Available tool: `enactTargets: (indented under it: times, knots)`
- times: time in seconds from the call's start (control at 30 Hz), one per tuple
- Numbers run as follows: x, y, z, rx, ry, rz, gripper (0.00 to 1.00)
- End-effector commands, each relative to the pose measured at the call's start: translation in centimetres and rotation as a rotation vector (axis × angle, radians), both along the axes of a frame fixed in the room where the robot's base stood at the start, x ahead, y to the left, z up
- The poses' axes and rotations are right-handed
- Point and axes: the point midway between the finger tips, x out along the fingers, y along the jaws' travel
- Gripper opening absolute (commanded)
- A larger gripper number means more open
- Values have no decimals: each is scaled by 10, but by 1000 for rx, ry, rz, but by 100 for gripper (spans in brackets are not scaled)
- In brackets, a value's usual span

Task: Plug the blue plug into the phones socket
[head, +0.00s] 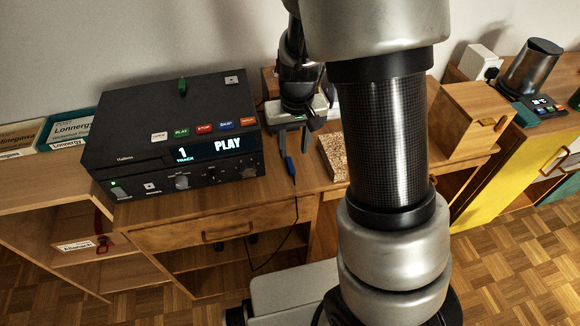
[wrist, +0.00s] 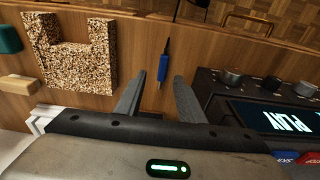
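The blue plug (head: 290,167) lies on the wooden desk, just right of the black player (head: 172,128). It also shows in the wrist view (wrist: 162,68), with its dark end toward the desk's front edge. My gripper (head: 293,151) is open and points down at the desk behind the plug. In the wrist view the gripper (wrist: 160,76) has one finger on each side of the plug's line, with nothing held. The player's front panel carries knobs and small fittings, but I cannot tell which is the phones socket. Its display reads "1 TRACK PLAY".
A speckled block (wrist: 68,62) stands right of the gripper in the head view. A wooden box (head: 470,120) is farther right. A dark cable (head: 285,238) hangs over the desk's front edge. A green piece (head: 182,86) is on the player's top.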

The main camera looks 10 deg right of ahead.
Motion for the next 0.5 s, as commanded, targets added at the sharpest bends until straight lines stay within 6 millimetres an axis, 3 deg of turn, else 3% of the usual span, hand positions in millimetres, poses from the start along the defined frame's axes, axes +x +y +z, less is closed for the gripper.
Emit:
enactTargets:
  times: [0.23,0.5]
  knots:
    - [2,1,-19,0,2,0,35]
    - [8,5,-57,-1,1,-1,35]
